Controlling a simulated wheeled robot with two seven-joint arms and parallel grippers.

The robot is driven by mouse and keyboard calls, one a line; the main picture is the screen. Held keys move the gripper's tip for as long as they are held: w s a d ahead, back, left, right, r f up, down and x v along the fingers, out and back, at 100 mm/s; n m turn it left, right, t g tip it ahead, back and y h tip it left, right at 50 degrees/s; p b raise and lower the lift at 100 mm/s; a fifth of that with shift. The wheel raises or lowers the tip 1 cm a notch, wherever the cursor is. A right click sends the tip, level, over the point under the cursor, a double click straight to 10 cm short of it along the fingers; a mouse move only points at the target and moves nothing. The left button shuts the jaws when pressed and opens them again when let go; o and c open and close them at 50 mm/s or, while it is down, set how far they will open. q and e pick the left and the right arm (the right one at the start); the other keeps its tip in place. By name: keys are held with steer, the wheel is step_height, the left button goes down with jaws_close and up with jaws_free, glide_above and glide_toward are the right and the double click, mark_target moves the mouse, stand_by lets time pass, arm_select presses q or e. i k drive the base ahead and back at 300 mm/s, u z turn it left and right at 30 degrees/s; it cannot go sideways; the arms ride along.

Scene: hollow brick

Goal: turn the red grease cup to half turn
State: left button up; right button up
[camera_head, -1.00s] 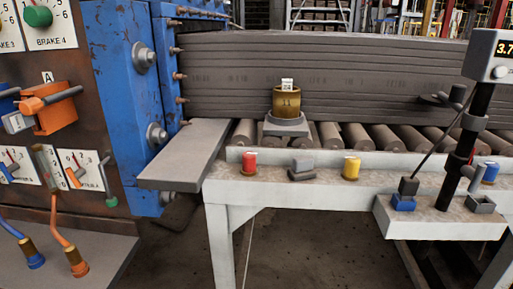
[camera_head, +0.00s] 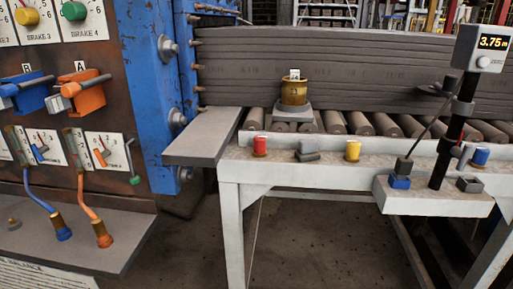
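The red grease cup (camera_head: 260,146) stands upright on the pale ledge of the roller table, toward its left end. It is small, with a red cap on a brass-coloured base; how far it is turned cannot be made out. A yellow cup (camera_head: 352,150) stands to its right, and a blue one (camera_head: 480,156) is farther right behind the post. Neither of my grippers shows in this view.
A grey plate (camera_head: 205,137) juts out left of the ledge (camera_head: 320,166). A grey block (camera_head: 308,152) sits between the red and yellow cups. A black post with a display (camera_head: 480,48) rises at right. A lever panel (camera_head: 70,120) fills the left.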

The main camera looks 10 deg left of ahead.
mark_target(259, 140)
steer(key=u, duration=1.1)
steer(key=i, duration=0.5)
steer(key=z, duration=1.05)
